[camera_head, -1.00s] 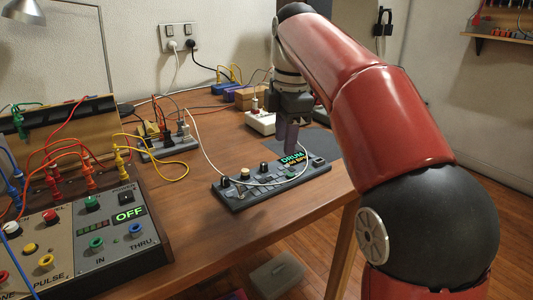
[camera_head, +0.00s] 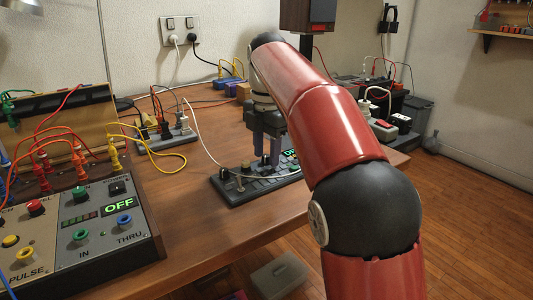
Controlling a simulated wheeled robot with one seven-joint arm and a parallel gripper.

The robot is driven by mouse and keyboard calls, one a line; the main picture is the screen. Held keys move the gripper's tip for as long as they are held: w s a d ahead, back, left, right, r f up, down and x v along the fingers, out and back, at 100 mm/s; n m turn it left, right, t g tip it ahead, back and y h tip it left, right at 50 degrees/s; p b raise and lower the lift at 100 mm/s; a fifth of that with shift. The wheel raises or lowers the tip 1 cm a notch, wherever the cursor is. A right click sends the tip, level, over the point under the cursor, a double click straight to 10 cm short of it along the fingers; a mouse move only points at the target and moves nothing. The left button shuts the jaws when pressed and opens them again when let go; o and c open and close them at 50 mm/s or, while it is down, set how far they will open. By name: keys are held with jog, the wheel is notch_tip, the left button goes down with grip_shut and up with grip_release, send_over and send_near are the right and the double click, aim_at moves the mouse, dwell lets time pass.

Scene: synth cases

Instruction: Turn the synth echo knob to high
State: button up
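A small dark desktop unit (camera_head: 232,197) with knobs, buttons and a green-lit display lies on the wooden table. My arm partly hides its right side and display. My gripper (camera_head: 268,162) points down over its back middle part, with two grey fingers apart. Whether the fingertips touch a knob is not clear. A larger grey panel unit (camera_head: 70,262) in a wooden case stands at the front left, with coloured knobs, jacks and a display reading OFF. No echo label can be read on either unit.
A wooden patch panel (camera_head: 75,115) with coloured cables stands at the back left. A socket strip (camera_head: 165,145) with plugs and a white cable lie behind the small unit. Bare table (camera_head: 190,215) shows left of the small unit. The table's front edge drops to the floor.

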grip_shut()
